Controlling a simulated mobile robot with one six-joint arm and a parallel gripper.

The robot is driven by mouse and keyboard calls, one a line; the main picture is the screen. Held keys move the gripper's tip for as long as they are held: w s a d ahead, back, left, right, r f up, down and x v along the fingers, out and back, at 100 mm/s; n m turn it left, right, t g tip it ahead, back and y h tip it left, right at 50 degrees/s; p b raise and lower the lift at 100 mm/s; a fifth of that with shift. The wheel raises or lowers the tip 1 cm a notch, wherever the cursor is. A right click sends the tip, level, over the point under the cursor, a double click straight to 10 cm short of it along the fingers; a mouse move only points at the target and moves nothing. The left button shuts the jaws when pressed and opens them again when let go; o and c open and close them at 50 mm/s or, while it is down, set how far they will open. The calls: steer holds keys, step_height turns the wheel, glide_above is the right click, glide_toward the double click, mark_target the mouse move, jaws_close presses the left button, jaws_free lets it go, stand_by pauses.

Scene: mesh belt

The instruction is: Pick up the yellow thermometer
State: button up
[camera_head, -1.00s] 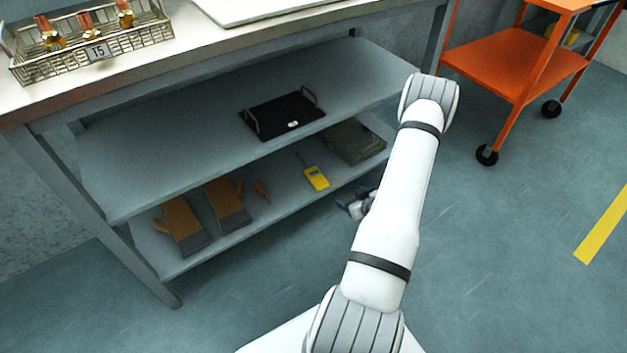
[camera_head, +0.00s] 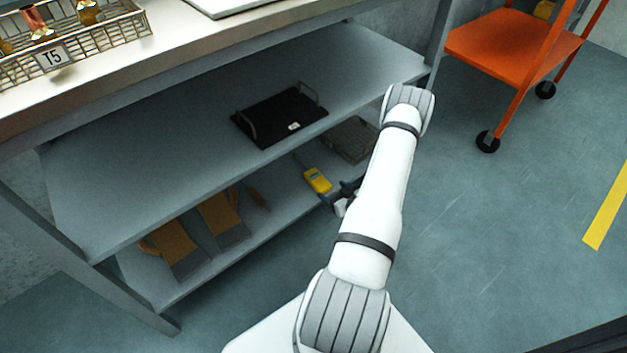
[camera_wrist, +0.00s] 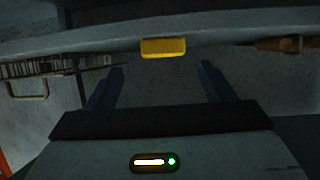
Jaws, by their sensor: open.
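The yellow thermometer (camera_head: 318,181) lies on the lower shelf (camera_head: 262,232) of the bench, near its front edge, with a thin dark probe at its far end. In the wrist view the yellow thermometer (camera_wrist: 163,47) shows as a small yellow block, ahead of and between the fingers. My gripper (camera_head: 345,193) is just right of the thermometer at the shelf's front edge, partly hidden by my arm. In the wrist view my gripper (camera_wrist: 162,80) has its two blue fingers wide apart with nothing between them. The fingers do not touch the thermometer.
Brown gloves (camera_head: 218,217) and a small brown-handled tool (camera_head: 257,197) lie left on the lower shelf. The upper shelf (camera_head: 150,180) overhangs, holding a black tray (camera_head: 281,117). An orange cart (camera_head: 512,50) stands right.

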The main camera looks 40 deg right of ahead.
mark_target(326, 188)
steer(key=b+x, duration=0.1)
steer(key=x, duration=0.1)
steer(key=b+x, duration=0.1)
steer(key=x, duration=0.2)
steer(key=shift+s+a+f, duration=0.1)
steer(key=shift+a+f, duration=0.15)
steer(key=shift+f, duration=0.15)
steer(key=shift+r, duration=0.1)
steer(key=c, duration=1.1)
